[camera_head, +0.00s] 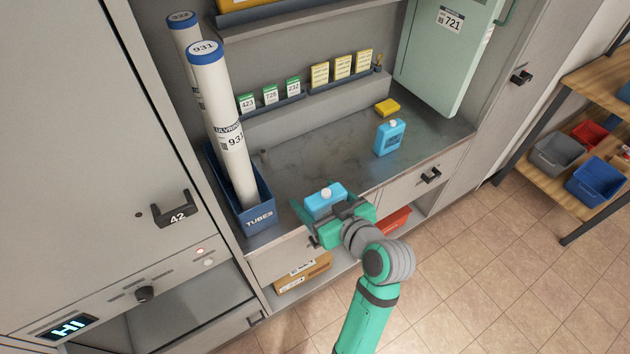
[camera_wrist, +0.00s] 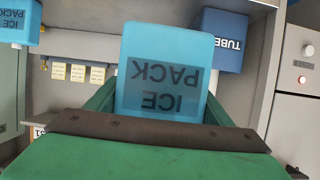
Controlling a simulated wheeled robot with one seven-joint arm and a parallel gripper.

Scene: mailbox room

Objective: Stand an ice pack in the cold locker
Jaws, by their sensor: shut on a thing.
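My gripper (camera_head: 335,214) is shut on a blue ice pack (camera_head: 322,199) with a white cap, over the front edge of the grey counter. The held pack also fills the middle of the wrist view (camera_wrist: 163,75), its label upside down there. A second blue ice pack (camera_head: 389,138) stands upright on the counter to the right; part of it shows at the upper left of the wrist view (camera_wrist: 18,22). I cannot make out for certain which locker is the cold one. A grey locker door with handle 42 (camera_head: 177,214) is shut at the left, above a lit "HI" display (camera_head: 67,328).
A blue TUBES bin (camera_head: 262,217) with two tall white tubes (camera_head: 222,125) stands left of my gripper. A yellow block (camera_head: 387,107) lies on the counter. A green door marked 721 (camera_head: 450,50) hangs at the back right. Shelves with bins (camera_head: 597,179) stand far right.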

